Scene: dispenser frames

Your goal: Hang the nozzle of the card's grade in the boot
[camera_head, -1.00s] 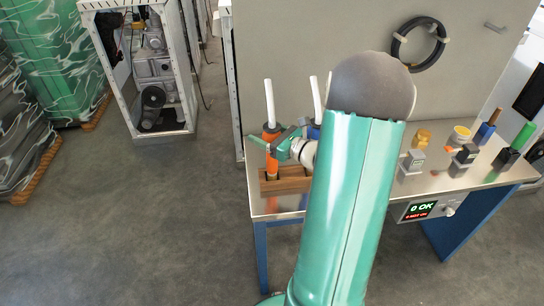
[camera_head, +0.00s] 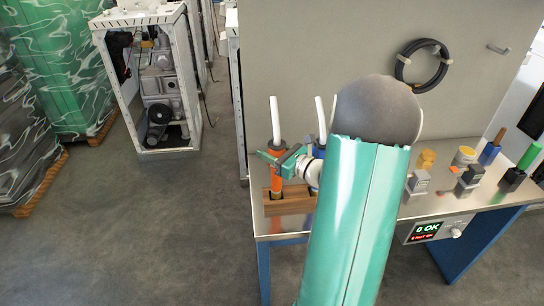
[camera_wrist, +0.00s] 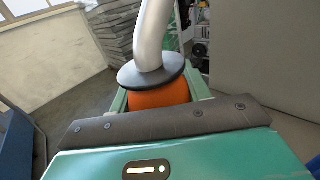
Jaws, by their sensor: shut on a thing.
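An orange nozzle (camera_head: 277,182) with a dark round collar and a pale spout stands upright at the wooden rack (camera_head: 290,205) on the bench's left end. My gripper (camera_head: 280,160) is shut on it just below the collar. In the wrist view the orange body (camera_wrist: 158,97) sits between my jaws under the black collar and grey spout. The nozzle's lower end is hidden by the rack, so I cannot tell if it is still seated. A blue nozzle (camera_head: 319,152) with a white spout stands to the right, mostly hidden by my arm. I cannot make out a card or name the boot.
The metal bench (camera_head: 440,204) also holds small grey blocks (camera_head: 418,182), a yellow-topped cup (camera_head: 465,156), and blue (camera_head: 489,153) and green (camera_head: 529,156) upright pieces at right. A display (camera_head: 426,229) reads "0 OK". A black hose coil (camera_head: 424,65) hangs on the back panel.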

